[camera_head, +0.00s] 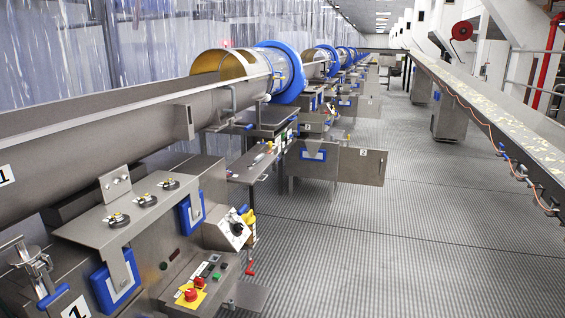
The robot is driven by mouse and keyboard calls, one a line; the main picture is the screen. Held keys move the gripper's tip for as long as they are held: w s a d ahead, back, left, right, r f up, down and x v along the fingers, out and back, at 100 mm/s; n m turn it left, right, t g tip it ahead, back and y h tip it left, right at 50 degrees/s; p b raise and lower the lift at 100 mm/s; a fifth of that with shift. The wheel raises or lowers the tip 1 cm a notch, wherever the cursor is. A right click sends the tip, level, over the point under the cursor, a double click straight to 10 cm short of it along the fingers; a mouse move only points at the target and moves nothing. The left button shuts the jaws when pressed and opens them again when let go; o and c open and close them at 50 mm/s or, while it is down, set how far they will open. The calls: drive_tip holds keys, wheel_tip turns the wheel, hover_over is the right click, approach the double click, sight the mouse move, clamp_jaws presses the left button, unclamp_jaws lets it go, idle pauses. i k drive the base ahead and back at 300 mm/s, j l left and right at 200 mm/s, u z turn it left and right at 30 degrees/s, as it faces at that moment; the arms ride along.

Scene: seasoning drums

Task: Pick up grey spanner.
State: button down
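I cannot make out a grey spanner for certain in the head view. A small metal shelf (241,178) juts out from the machine line left of the picture's middle. Several small items (262,152) lie along it, some of them coloured. They are too small to tell apart, so I cannot say whether a spanner is among them. My gripper is not in view.
Steel drum machines with blue rings (288,72) line the left side. The nearest has a control box with red buttons (191,294). A metal door panel (361,163) sticks out into the aisle. A conveyor (510,122) runs along the right. The ribbed floor (400,235) between is clear.

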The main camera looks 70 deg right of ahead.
sight(257, 160)
drive_tip(key=z, duration=2.3)
drive_tip(key=u, duration=0.45)
drive_tip(key=l+u, duration=0.1)
drive_tip(key=u, duration=0.8)
drive_tip(key=k+u, duration=0.1)
drive_tip(key=u, duration=0.8)
drive_tip(key=z, duration=2.2)
